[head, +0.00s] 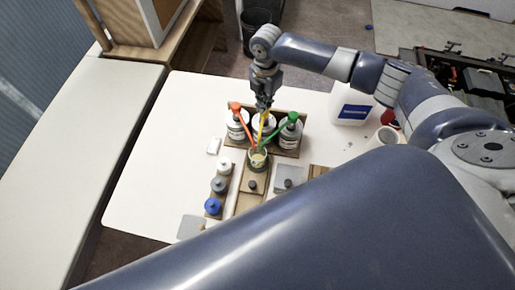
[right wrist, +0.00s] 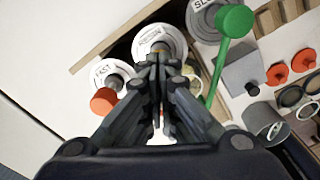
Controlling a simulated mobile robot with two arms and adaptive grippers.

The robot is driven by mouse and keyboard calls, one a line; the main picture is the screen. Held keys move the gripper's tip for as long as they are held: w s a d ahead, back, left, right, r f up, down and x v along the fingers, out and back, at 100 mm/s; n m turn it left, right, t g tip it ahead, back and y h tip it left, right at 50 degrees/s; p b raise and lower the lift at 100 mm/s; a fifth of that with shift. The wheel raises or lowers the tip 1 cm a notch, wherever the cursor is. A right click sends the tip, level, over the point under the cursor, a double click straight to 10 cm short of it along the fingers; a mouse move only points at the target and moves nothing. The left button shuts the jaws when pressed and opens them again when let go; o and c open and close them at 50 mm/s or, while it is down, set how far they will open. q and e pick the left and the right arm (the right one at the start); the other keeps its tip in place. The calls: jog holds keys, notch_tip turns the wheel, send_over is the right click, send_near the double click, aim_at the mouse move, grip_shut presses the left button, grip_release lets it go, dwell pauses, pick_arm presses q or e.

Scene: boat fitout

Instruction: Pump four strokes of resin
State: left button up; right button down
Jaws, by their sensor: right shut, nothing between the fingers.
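The left bottle (head: 236,130) has an orange pump head (head: 235,106), the right bottle (head: 290,135) a green one (head: 292,117). The middle bottle (right wrist: 150,38) has a yellow spout (head: 264,121); its pump head is hidden by my right gripper. The spouts lean toward a small cup (head: 258,160) in front. My right gripper (head: 263,108) is shut and empty, pointing down over the middle bottle; I cannot tell whether it touches the pump head. In the right wrist view the side labels read FAST and SLOW. My left gripper is out of view.
A white jug (head: 351,106) stands right of the rack. The white table (head: 160,150) is clear on the left.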

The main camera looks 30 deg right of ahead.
jog(key=shift+f+b, duration=0.7)
jog(key=shift+f, duration=0.8)
jog(key=shift+r+p, duration=2.3)
jog(key=shift+p, duration=0.05)
jog(key=shift+f, duration=0.15)
